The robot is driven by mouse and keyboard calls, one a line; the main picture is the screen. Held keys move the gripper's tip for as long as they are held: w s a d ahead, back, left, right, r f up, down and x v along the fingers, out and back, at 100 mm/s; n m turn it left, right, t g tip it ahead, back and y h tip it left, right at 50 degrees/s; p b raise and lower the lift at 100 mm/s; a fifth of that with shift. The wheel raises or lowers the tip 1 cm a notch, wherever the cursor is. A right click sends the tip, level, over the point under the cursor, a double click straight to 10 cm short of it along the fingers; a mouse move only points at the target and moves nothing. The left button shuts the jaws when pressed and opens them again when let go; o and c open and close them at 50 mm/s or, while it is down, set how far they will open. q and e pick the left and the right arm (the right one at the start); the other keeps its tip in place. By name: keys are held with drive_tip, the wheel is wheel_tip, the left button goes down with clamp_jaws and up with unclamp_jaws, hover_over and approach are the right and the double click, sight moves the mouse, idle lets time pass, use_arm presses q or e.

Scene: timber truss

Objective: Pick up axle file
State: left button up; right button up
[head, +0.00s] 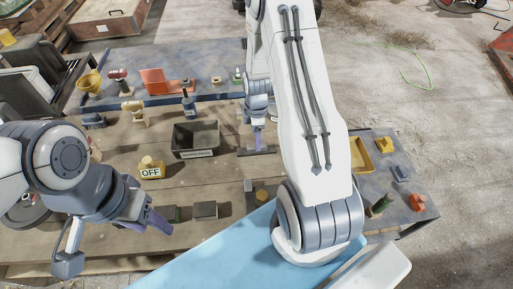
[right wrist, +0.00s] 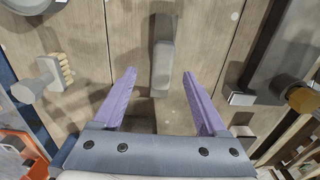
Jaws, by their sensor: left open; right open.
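I cannot identify the axle file for certain. In the right wrist view a grey, narrow, elongated piece (right wrist: 162,60) lies on the planks, beyond and between the spread fingers. My right gripper (right wrist: 165,100) is open and empty there, not touching that piece. In the head view the right gripper (head: 259,140) points down over the bench, just above a thin dark flat bar (head: 257,151); the arm partly hides this area. My left gripper (head: 157,222) is open and empty near the bench's front edge, left of a small dark block (head: 205,209).
A black open bin (head: 196,139) stands mid-bench, left of the right gripper. A yellow-topped block marked OFF (head: 151,168) is nearer. An orange plate (head: 157,82) and several tools stand behind. A yellow tray (head: 360,154) sits on the right-hand table.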

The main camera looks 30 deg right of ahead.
drive_tip(key=shift+s+a+f+p, duration=0.1)
drive_tip(key=shift+f+p, duration=0.2)
drive_tip(key=shift+f, duration=0.85)
drive_tip(key=shift+s+f+p, duration=0.1)
drive_tip(key=shift+f+p, duration=0.2)
drive_tip(key=shift+f, duration=0.85)
drive_tip(key=shift+w, duration=0.1)
clamp_jaws()
